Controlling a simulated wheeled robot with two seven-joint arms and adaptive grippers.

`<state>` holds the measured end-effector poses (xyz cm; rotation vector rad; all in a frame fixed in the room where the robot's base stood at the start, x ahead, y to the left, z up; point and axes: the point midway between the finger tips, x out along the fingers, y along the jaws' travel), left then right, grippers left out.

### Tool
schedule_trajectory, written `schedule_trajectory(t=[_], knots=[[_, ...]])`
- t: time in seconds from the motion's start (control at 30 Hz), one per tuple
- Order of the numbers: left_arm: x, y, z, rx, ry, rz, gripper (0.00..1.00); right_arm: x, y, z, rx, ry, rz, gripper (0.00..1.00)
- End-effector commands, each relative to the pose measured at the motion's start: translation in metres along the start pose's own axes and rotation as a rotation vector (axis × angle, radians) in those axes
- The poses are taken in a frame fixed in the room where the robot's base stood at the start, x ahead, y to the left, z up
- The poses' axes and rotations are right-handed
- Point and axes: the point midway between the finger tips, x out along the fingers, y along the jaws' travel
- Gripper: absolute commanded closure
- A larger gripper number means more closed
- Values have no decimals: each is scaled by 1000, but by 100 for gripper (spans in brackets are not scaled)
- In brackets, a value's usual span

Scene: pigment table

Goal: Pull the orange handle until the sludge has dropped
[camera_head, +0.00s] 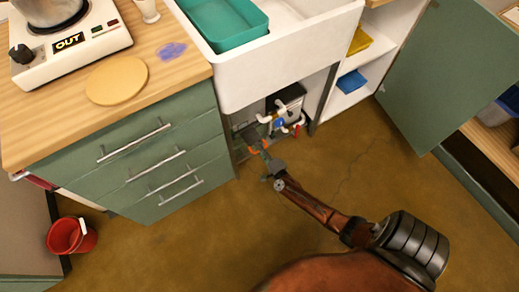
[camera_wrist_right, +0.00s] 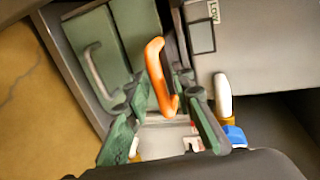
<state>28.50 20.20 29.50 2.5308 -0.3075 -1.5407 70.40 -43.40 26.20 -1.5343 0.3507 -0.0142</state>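The orange handle (camera_wrist_right: 158,75) is a bent bar. In the wrist view it stands between the two fingers of my right gripper (camera_wrist_right: 160,88). The fingers are spread, with the handle nearer the right finger; I cannot tell whether it touches. In the head view my right gripper (camera_head: 262,150) reaches into the open space under the white sink (camera_head: 290,65), and small orange parts show beside it. My left gripper is not in view. I cannot make out any sludge.
White pipes with a blue part (camera_head: 279,122) and red parts are right of my gripper. A grey box with a label (camera_wrist_right: 212,25) is close by in the wrist view. Green drawers (camera_head: 165,165) stand left. A red bucket (camera_head: 72,236) stands on the floor. The floor in front is clear.

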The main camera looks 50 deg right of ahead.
Motion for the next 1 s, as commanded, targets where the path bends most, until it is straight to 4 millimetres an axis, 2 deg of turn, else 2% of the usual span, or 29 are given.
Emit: schedule_trajectory(t=[0.27, 0.43, 0.8, 1.0], knots=[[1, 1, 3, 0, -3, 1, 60, 0, 0, -1, 0, 1, 0, 74], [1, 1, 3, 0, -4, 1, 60, -12, 1, -1, 3, 2, 0, 74], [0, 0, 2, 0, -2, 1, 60, -85, 1, -1, 1, 2, 2, 74], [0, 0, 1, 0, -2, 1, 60, -112, 0, 0, 0, 1, 0, 74]])
